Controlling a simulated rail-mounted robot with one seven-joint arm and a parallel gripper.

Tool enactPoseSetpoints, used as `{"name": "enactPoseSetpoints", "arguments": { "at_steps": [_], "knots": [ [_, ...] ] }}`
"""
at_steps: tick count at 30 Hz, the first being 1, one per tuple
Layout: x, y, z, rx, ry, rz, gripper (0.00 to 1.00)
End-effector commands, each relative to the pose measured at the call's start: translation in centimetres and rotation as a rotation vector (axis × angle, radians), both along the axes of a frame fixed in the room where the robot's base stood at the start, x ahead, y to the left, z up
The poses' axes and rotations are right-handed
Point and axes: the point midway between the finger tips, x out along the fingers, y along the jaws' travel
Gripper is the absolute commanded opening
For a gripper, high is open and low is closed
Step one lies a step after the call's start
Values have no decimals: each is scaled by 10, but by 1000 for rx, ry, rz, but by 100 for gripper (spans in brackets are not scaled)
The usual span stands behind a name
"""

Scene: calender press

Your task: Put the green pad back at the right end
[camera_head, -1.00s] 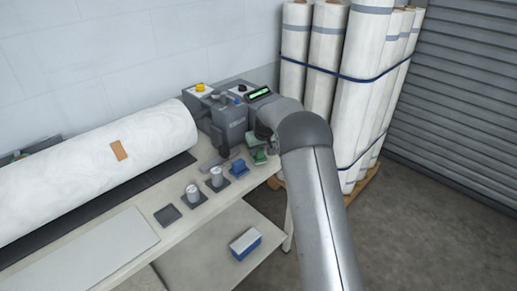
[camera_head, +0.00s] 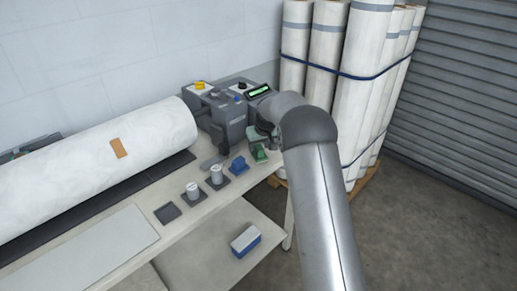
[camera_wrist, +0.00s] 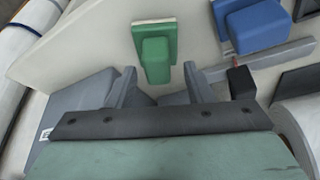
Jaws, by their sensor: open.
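The green pad (camera_head: 260,155) is at the right end of the row on the bench, next to the blue pad (camera_head: 238,164). In the wrist view the green pad (camera_wrist: 157,50) is a block with a handle-like raised part on a pale-edged base, apparently resting on the light bench top. My gripper (camera_wrist: 160,82) is open, with its two fingers apart and the near end of the green pad in line with the gap between them. In the head view my gripper (camera_head: 262,134) is partly hidden by my arm, just behind and above the pad.
Two pale cylinders (camera_head: 217,175) on dark squares and an empty dark square (camera_head: 167,213) continue the row leftwards. The grey press housing (camera_head: 229,112) stands behind. A large white roll (camera_head: 90,165) lies at left. Strapped upright rolls (camera_head: 350,85) stand at right.

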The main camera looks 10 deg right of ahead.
Motion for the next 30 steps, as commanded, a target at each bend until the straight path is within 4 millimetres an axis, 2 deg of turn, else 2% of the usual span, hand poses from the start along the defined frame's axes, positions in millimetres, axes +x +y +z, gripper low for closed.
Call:
{"name": "enactPoseSetpoints", "arguments": {
  "at_steps": [6,12,16,23,26,29,30],
  "knots": [
    [-18,-4,45,-1,-5,-1,47],
    [-31,-8,78,0,-4,-1,47],
    [-36,-8,89,0,-2,-1,47],
    [-45,-8,96,0,5,-4,47],
    [-74,-6,107,3,26,-17,47],
    [-132,-2,121,4,72,-44,47],
    [-162,0,125,5,95,-58,47]
  ]
}}
